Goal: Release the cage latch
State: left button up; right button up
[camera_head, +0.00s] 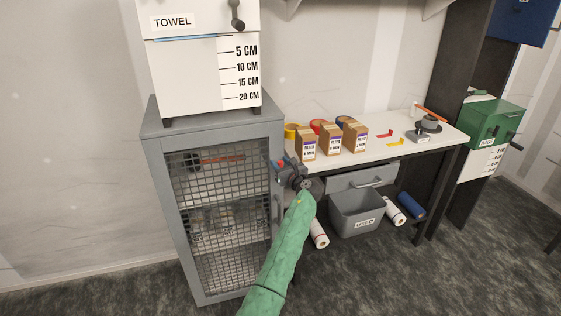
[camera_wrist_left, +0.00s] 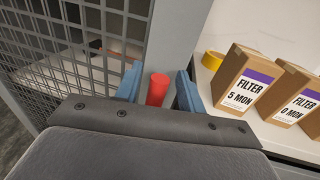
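The cage (camera_head: 219,200) is a grey metal cabinet with a mesh door, shut, at the left of the head view. Its mesh also shows in the left wrist view (camera_wrist_left: 85,40). A red latch knob (camera_wrist_left: 157,89) stands at the door's edge beside the frame post. My left gripper (camera_head: 279,163) is at the cage's upper right edge. In the left wrist view its blue fingers (camera_wrist_left: 159,92) are open on either side of the red knob, with a small gap at each side. My right gripper is in neither view.
A white bench (camera_head: 374,142) right of the cage holds filter boxes (camera_head: 330,139) and tape rolls close to my left gripper. Under it are a grey bin (camera_head: 357,212) and rolls on the floor. A white towel dispenser (camera_head: 203,70) stands on the cage.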

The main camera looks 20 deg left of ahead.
pick_arm(q)
jog(key=shift+w+a, duration=0.2)
grip_shut()
